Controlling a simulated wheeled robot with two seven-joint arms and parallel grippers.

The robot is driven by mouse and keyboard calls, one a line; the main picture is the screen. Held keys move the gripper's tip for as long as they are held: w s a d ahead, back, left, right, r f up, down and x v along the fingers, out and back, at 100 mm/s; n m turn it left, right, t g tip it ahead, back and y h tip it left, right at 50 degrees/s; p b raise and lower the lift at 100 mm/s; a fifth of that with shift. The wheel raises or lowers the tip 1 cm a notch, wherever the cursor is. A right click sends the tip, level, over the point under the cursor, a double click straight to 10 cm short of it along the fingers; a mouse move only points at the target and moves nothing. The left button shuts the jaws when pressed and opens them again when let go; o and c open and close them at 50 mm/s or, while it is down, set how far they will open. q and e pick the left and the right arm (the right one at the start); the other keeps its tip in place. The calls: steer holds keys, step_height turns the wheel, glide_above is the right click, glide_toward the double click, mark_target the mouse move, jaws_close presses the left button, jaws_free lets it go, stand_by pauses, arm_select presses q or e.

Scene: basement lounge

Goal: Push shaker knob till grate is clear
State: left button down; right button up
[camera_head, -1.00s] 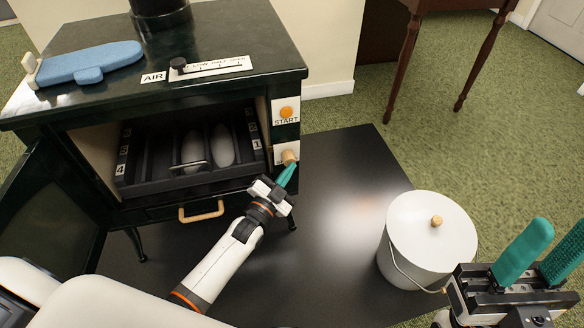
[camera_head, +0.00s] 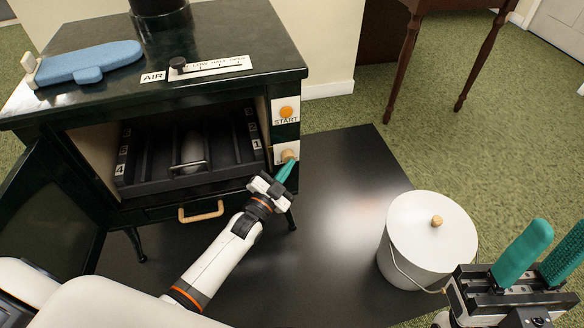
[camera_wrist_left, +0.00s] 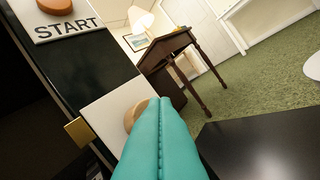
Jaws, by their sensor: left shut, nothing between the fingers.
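The tan shaker knob (camera_head: 288,155) sits on a white plate at the stove's right front, below the orange START button (camera_head: 287,112). My left gripper (camera_head: 287,170) is shut and empty, its teal fingertips at the knob. In the left wrist view, the closed fingers (camera_wrist_left: 160,135) overlap the knob (camera_wrist_left: 132,115) and hide part of it; contact is hard to tell. The dark grate (camera_head: 150,155) inside the open stove has numbered slots. One pale lump (camera_head: 193,146) lies in a middle slot, behind a metal handle. My right gripper (camera_head: 543,255) is open and empty at lower right.
The stove door (camera_head: 50,215) hangs open at left. A lidded white bucket (camera_head: 425,225) stands on the dark floor plate (camera_head: 335,240). A wooden table (camera_head: 470,10) stands behind.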

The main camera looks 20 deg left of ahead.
arm_select(q)
steer(key=shift+w+a, duration=0.1)
stand_by(0.3)
steer(key=shift+s+d+p, duration=0.5)
steer(key=shift+s, duration=0.2)
steer(key=shift+s+d+p, duration=0.45)
steer(key=shift+s, duration=0.25)
steer(key=shift+w, duration=0.1)
